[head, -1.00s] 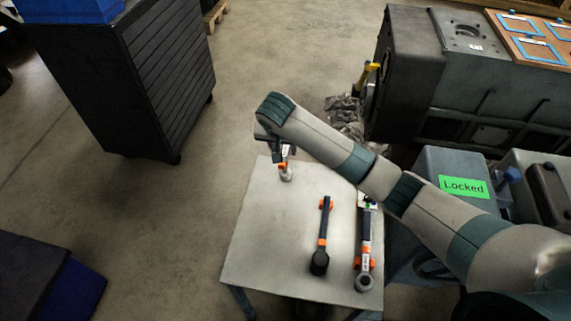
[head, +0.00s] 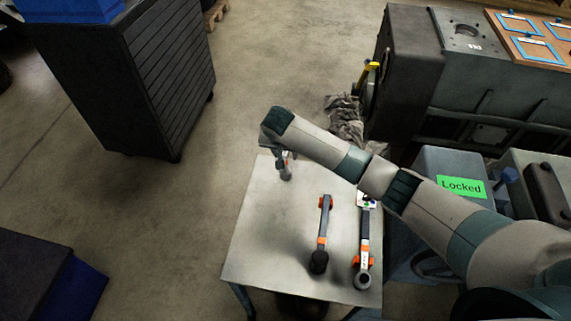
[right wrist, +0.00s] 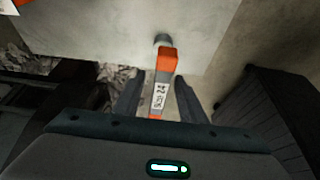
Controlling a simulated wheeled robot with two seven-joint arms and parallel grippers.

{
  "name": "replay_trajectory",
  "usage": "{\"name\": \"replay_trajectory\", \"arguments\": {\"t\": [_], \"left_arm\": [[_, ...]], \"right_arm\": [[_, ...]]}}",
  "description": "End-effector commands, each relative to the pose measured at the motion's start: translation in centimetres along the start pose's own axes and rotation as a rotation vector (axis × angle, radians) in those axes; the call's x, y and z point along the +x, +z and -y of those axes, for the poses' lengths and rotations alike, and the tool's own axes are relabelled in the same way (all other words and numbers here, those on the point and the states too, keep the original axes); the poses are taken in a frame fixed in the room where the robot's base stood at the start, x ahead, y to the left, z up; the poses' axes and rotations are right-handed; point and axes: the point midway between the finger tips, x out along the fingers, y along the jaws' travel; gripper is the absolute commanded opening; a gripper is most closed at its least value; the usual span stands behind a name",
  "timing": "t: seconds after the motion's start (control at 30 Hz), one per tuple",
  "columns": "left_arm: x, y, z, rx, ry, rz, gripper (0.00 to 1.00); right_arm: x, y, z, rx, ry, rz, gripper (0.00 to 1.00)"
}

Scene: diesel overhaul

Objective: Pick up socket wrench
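A small tool with a grey end, an orange part and a white label, which I take as the socket wrench (head: 286,173), stands at the far left of the grey table (head: 265,230). In the right wrist view the socket wrench (right wrist: 163,65) lies between my fingers. My right gripper (head: 283,158) is at its upper part. Its two dark fingers (right wrist: 158,80) are apart, with a gap on each side of the tool. The gripper partly hides the tool's top in the head view. My left gripper is not in view.
A black-handled tool with orange holders (head: 323,230) and a ring-ended wrench (head: 364,245) lie on the table's right half. A dark cabinet (head: 150,80) stands at the left, and a grey engine (head: 480,90) at the back right. The table's front left is clear.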

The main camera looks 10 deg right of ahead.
Motion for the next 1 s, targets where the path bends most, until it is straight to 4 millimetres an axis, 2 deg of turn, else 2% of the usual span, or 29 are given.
{"name": "replay_trajectory", "arguments": {"t": [0.17, 0.4, 0.93, 0.97, 1.0], "left_arm": [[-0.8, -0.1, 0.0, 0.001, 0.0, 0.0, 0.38], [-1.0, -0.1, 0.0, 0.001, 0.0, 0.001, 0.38], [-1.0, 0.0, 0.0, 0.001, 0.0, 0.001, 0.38], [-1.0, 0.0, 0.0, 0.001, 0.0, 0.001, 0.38], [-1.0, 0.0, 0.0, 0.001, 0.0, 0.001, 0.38]], "right_arm": [[1.6, -0.4, 0.0, 0.0, 0.003, 0.001, 0.38], [3.9, -0.3, 0.0, 0.0, 0.001, 0.001, 0.38], [4.1, -0.3, 0.1, 0.0, 0.0, 0.0, 0.38], [4.1, -0.3, 0.1, 0.0, 0.0, 0.0, 0.33], [4.1, -0.3, 0.1, 0.0, 0.0, 0.0, 0.23]]}}
